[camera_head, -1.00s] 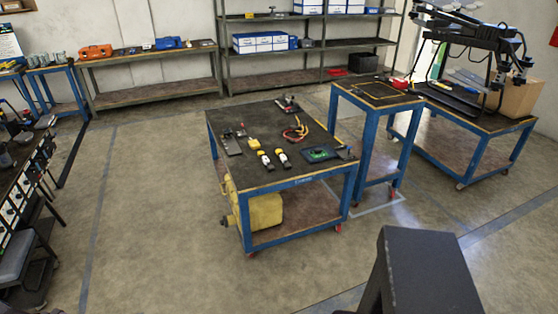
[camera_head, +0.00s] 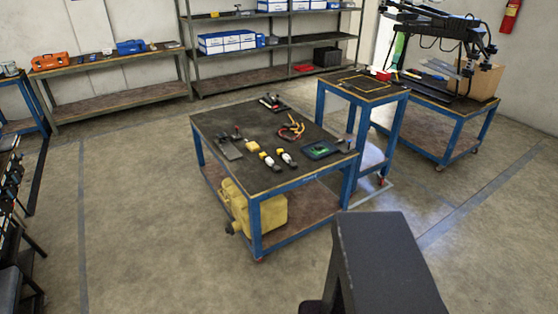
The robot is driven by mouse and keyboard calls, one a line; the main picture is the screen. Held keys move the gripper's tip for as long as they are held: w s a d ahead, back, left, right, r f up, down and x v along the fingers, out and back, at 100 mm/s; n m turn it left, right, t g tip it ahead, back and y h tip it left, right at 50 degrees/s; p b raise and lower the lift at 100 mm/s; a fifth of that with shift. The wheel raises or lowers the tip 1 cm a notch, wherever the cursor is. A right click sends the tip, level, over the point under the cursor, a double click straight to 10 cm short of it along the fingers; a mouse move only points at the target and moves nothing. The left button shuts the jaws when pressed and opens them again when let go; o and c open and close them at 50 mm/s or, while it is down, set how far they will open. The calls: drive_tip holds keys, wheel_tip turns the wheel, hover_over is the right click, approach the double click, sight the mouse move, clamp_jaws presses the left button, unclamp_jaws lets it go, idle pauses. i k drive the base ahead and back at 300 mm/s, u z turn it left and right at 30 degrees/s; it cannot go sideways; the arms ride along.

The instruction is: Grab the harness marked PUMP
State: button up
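A coiled harness with red and yellow wires (camera_head: 291,128) lies on the dark top of the blue-legged table (camera_head: 215,133) in the middle of the head view. Any PUMP marking is too small to read. Two small white-and-dark bottle-like items (camera_head: 270,161) and a yellow piece (camera_head: 252,146) lie to the left of and nearer than the harness. My gripper is not in view; only a dark grey part of my own body shows at the bottom right.
A green-and-dark board (camera_head: 320,150) lies on the same table's right side. A yellow tank (camera_head: 262,212) sits on its lower shelf. The floor (camera_head: 140,230) at left is clear.

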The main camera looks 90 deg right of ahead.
sight(294, 165)
drive_tip(key=i, duration=0.4)
drive_tip(key=u, duration=0.25)
drive_tip(key=k, duration=0.15)
drive_tip(key=z, duration=2.85)
drive_tip(key=i, duration=1)
